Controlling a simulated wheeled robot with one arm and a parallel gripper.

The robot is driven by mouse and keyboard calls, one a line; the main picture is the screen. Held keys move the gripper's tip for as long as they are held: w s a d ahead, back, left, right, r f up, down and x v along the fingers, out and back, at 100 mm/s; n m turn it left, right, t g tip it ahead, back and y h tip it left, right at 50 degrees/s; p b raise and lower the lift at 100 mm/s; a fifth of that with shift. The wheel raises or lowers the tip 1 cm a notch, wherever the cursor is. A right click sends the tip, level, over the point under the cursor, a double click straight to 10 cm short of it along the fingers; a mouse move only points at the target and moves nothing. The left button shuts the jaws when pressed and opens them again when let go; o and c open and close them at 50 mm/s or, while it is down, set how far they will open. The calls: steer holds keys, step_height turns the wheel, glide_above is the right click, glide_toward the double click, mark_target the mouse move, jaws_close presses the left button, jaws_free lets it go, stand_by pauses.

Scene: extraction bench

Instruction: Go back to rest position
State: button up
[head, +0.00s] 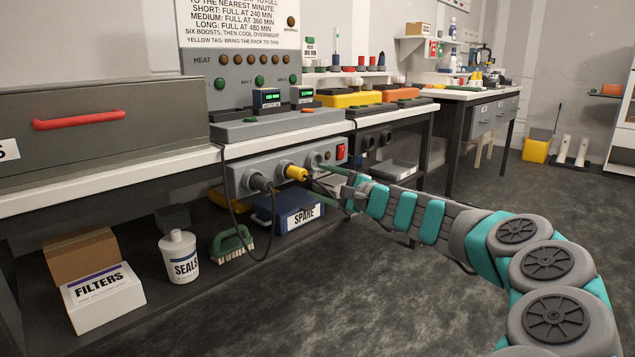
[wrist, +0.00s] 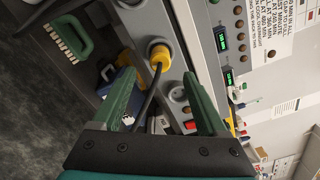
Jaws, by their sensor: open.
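My gripper (head: 324,185) is open at the end of my outstretched arm, in front of the grey socket panel (head: 240,176) under the bench. In the wrist view its two green fingers (wrist: 160,76) are spread apart with nothing clamped between them. A yellow plug (head: 297,173) sits in the panel; it also shows in the wrist view (wrist: 158,58), just beyond the fingertips. A dark cable runs from it through the space between the fingers. A grey plug (head: 261,183) sits to its left, and a round grey socket (wrist: 178,93) to its right looks empty.
A red switch (head: 341,152) is at the panel's right end. Below stand a blue SPARE box (head: 290,219), a green brush (head: 231,243), a SEALS bottle (head: 179,257) and a FILTERS box (head: 103,297). The bench edge (head: 285,137) is above my gripper. Open floor (head: 400,300) lies in front.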

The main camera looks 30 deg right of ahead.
steer(key=s+a+f+n+g+y+p, duration=0.15)
steer(key=s+a+n+g, duration=0.45)
steer(key=a, duration=0.9)
steer(key=s+a+n+g+y, duration=0.35)
steer(key=s+a+n, duration=0.4)
steer(key=a, duration=0.75)
steer(key=s+a+f+n+g+h+p, duration=0.1)
steer(key=s+a+f+n+g+h, duration=0.15)
steer(key=s+f, duration=0.55)
steer(key=s+a+f+n+g+h, duration=0.1)
steer(key=s+f+n+g+h, duration=0.2)
steer(key=s, duration=0.8)
steer(key=s+d+f+n+g+h+p, duration=0.1)
steer(key=s+d+f+g+h, duration=0.2)
steer(key=s+d, duration=0.8)
steer(key=s+f+h, duration=0.2)
steer(key=s+f, duration=0.1)
steer(key=shift+s+d+g+h, duration=0.15)
steer(key=shift+s+g+h, duration=0.2)
steer(key=shift+g, duration=0.05)
